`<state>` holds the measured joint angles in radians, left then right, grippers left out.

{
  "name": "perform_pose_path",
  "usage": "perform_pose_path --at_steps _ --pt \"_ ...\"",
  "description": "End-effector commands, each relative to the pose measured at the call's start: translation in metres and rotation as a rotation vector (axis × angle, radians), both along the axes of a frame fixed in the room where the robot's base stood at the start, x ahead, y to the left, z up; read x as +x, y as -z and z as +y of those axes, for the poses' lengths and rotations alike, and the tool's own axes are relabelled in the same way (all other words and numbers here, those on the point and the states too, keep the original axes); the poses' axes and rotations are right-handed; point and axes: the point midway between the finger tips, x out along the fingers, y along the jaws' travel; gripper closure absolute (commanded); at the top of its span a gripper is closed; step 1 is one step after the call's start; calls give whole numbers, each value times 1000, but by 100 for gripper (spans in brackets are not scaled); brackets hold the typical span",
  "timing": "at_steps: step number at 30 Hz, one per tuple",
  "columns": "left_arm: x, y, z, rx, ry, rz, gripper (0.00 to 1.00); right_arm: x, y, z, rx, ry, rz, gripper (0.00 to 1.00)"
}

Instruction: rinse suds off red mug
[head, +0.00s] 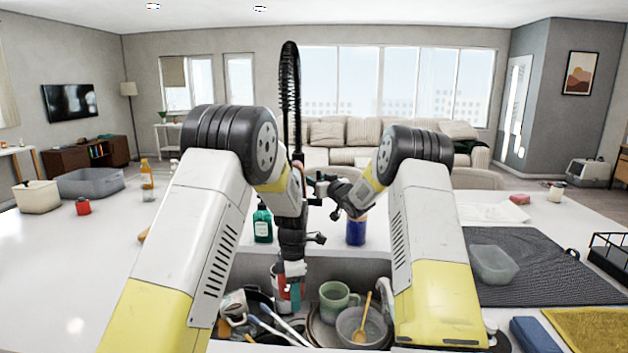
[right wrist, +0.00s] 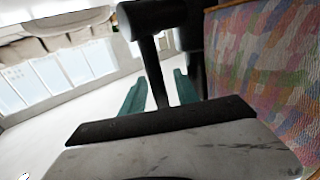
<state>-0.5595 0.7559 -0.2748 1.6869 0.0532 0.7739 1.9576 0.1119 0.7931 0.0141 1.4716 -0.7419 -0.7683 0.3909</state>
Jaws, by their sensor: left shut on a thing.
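The red mug (head: 281,283) is low over the sink (head: 345,265), at the left gripper's fingers. It looks red with a whitish part, and the gripper hides much of it. My left gripper (head: 293,284) points down, shut on the mug. The tall black spring faucet (head: 290,85) rises behind my arms, its lower part hidden. My right gripper (head: 318,182) is beside the faucet. In the right wrist view its teal fingers (right wrist: 160,78) are apart, with a black stem (right wrist: 153,60) between them. I cannot tell whether they touch it. Suds and water cannot be made out.
The sink holds a green mug (head: 337,299), a bowl (head: 350,326) with a wooden spoon, and other dishes. A green bottle (head: 263,224) and a blue bottle (head: 356,232) stand behind it. A clear tub (head: 493,264) sits on the dark mat (head: 535,278). The left counter is mostly clear.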

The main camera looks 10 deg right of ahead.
Motion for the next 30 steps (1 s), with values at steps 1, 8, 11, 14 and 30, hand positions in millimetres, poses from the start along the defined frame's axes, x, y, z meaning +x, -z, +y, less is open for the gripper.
perform_pose_path --at_steps 1,8,11,14,30 --pt "0 -1 0 -1 0 -1 100 3 0 2 -1 0 -1 63" --pt "0 -1 0 -1 0 -1 100 8 0 3 0 0 0 63" --pt "0 -1 0 -1 0 -1 100 7 0 3 0 0 0 63" --pt "0 -1 0 -1 0 -1 100 7 0 3 0 0 0 77" --pt "0 -1 0 -1 0 -1 100 7 0 3 0 0 0 100"
